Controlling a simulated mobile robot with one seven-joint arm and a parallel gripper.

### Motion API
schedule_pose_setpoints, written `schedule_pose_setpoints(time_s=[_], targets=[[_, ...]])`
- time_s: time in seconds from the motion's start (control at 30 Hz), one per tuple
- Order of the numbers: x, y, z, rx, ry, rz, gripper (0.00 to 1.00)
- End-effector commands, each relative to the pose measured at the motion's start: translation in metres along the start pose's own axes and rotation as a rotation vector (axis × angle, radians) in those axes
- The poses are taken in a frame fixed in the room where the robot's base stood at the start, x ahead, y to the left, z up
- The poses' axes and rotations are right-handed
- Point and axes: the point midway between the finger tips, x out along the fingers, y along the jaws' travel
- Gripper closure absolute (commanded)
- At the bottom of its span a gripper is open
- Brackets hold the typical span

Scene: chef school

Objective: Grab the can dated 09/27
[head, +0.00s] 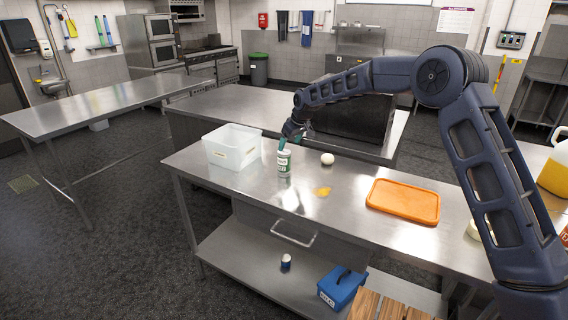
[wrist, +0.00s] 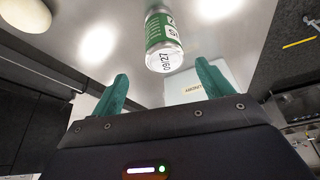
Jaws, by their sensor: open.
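A green and white can (head: 284,164) stands upright on the steel worktop. In the wrist view the can (wrist: 163,42) shows the printed date 09/27 near one end. My gripper (head: 282,146) is at the can's far side in the head view. In the wrist view its two green fingers (wrist: 160,80) are spread wide. The can's near end appears just beyond the fingertips, roughly centred between them. Nothing is held. Whether a finger touches the can cannot be told from the head view.
A white bin (head: 222,157) stands just left of the can. A white round object (head: 328,159) lies to its right. A yellow patch (head: 322,191) and an orange board (head: 403,202) are further right. A blue box (head: 341,288) and small can (head: 286,262) sit on the lower shelf.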

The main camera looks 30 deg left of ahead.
Motion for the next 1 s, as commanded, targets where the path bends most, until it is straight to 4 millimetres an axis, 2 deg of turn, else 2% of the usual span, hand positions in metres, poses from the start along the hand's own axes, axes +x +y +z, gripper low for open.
schedule_pose_setpoints(time_s=[0.3,0.57,0.83,1.0], targets=[[0.043,-0.001,0.001,0.0,-0.002,-0.001,0.21],[0.058,-0.003,0.002,0.0,-0.002,0.0,0.21],[0.094,-0.008,0.003,0.001,-0.003,-0.001,0.21],[0.099,-0.007,0.002,0.001,-0.001,0.0,0.21]])
